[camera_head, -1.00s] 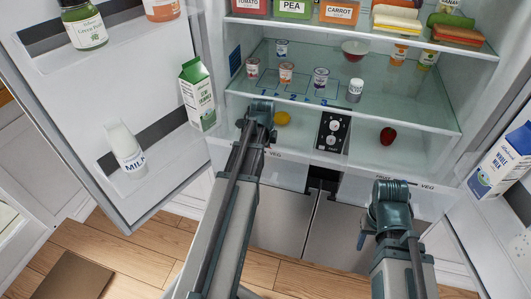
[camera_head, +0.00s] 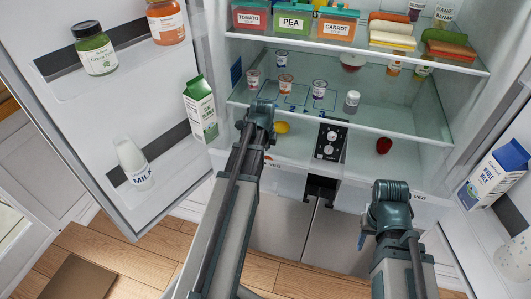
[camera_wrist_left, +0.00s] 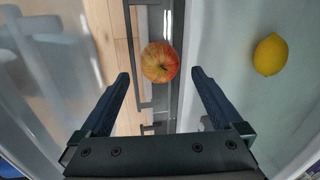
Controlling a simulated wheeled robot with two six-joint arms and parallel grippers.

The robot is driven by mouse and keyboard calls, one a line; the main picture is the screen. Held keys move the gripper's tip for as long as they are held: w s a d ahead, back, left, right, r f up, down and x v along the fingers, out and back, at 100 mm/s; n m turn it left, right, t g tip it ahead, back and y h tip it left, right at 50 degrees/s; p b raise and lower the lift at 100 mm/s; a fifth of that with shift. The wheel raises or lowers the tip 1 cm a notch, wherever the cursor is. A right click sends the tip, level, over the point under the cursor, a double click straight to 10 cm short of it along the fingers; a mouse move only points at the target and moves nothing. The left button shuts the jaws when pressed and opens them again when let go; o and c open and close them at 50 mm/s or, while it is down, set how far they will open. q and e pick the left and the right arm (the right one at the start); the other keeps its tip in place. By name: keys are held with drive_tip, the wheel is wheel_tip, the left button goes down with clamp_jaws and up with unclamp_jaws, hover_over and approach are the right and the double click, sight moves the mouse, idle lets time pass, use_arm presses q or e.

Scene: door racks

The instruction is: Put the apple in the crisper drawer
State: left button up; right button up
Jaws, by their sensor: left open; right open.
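A red-yellow apple (camera_wrist_left: 160,62) lies between and just beyond the open fingertips of my left gripper (camera_wrist_left: 160,76) in the left wrist view. No grip on it shows. In the head view my left gripper (camera_head: 258,118) reaches to the fridge's bottom front edge, and its arm mostly hides the apple. The crisper drawer fronts (camera_head: 287,175) lie below the bottom shelf, partly hidden by my arms; I cannot tell whether they are open. My right gripper (camera_head: 364,238) hangs empty in front of the right drawer, its fingers barely visible.
A lemon (camera_wrist_left: 270,54) lies right of the apple, on the bottom shelf. A red fruit (camera_head: 384,146) and a dark control panel (camera_head: 330,142) are further right. The open left door holds a green carton (camera_head: 201,108) and milk bottle (camera_head: 133,163); a whole milk carton (camera_head: 493,174) stands at right.

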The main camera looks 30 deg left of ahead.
wheel_tip(320, 180, up, 7)
drive_tip(key=p, duration=0.5)
drive_tip(key=shift+p, duration=0.4)
